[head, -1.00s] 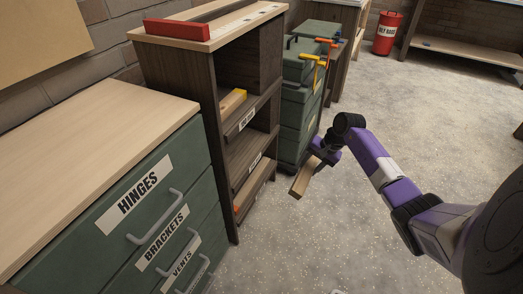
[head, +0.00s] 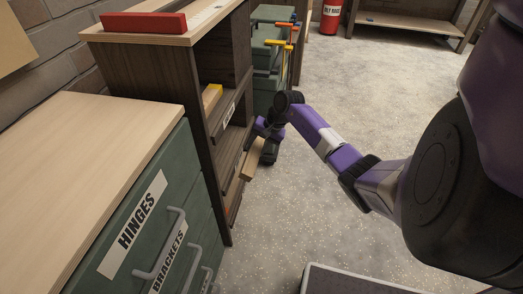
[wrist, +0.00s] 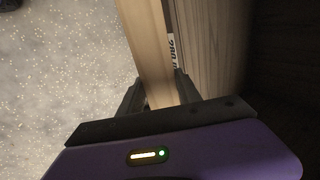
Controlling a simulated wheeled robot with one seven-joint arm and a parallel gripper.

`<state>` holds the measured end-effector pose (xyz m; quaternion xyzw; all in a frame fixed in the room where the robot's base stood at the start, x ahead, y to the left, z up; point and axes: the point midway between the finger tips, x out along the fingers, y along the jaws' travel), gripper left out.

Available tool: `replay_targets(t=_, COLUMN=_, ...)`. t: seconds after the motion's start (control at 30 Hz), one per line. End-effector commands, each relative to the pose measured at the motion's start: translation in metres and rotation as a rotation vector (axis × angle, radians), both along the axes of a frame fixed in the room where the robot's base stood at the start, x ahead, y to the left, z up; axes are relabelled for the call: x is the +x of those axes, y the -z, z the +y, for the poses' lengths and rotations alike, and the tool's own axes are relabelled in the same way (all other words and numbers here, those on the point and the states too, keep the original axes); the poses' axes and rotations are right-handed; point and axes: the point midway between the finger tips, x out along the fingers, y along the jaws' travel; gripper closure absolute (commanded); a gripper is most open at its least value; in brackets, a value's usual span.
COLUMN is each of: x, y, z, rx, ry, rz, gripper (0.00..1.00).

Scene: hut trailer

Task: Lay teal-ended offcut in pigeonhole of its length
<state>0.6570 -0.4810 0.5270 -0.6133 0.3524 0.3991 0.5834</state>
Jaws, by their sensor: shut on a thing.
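My gripper (head: 268,148) is shut on a long pale wooden offcut (head: 252,158), just in front of the open side of the dark pigeonhole unit (head: 165,95). In the wrist view the offcut (wrist: 149,45) runs away between the two fingers (wrist: 158,92). No teal end shows, so its colour is hidden. A label (wrist: 173,48) on a shelf edge, partly covered and seeming to read 280, is close beside the offcut. I cannot tell whether the offcut touches the unit. A yellow-ended offcut (head: 211,96) lies in the upper pigeonhole.
A red block (head: 144,22) lies on the unit's top. A green drawer cabinet (head: 172,190) stands in front at left. Green cases (head: 268,50) with orange and yellow clamps stand behind the unit.

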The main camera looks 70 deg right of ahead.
Motion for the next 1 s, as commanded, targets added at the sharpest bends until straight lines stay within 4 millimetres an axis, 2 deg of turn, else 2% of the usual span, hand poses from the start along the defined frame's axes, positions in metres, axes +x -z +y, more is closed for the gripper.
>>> replay_targets(t=1.0, x=0.093, y=0.008, z=0.007, rx=-0.003, ry=-0.001, rz=0.0, gripper=1.0)
